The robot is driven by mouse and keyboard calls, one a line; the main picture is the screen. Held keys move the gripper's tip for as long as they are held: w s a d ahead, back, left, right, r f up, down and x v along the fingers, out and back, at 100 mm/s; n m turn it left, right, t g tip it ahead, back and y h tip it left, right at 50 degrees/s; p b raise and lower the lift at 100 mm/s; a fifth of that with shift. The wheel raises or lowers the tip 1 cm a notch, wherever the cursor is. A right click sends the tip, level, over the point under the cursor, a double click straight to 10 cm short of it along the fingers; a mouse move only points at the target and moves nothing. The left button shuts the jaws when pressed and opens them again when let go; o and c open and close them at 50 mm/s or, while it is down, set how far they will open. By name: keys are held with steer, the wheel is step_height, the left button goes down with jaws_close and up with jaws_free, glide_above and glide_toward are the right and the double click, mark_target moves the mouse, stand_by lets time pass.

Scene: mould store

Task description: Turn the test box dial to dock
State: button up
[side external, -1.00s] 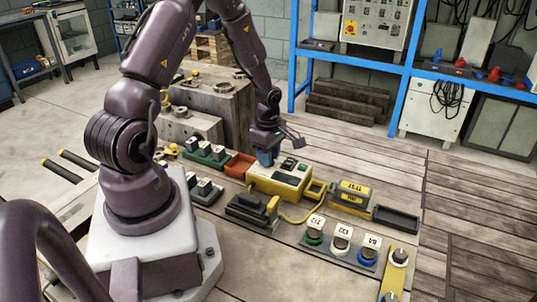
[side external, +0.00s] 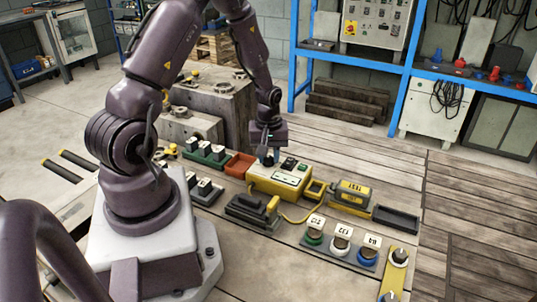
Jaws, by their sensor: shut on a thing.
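The test box (side external: 276,186) is a yellow box with a pale top face, standing mid-table. It has dark parts and small green marks on its top. My gripper (side external: 267,160) points down at the back left part of the box top and is shut on the dial there. The fingers and the small scale hide the dial, so its pointer and the labels around it, including dock, cannot be read.
A black and yellow block labelled TEST (side external: 350,193) and a dark tray (side external: 396,219) stand to the right. Labelled round pieces (side external: 341,243) stand in front. A red-orange bin (side external: 240,165) and a green rack (side external: 207,156) stand left.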

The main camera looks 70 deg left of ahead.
steer(key=m, duration=0.4)
steer(key=shift+m, duration=0.3)
steer(key=m, duration=0.3)
steer(key=shift+m, duration=0.3)
steer(key=m, duration=1.3)
steer(key=shift+m, duration=0.4)
steer(key=m, duration=0.5)
steer(key=shift+m, duration=0.4)
steer(key=o, duration=0.9)
steer(key=shift+o, duration=0.2)
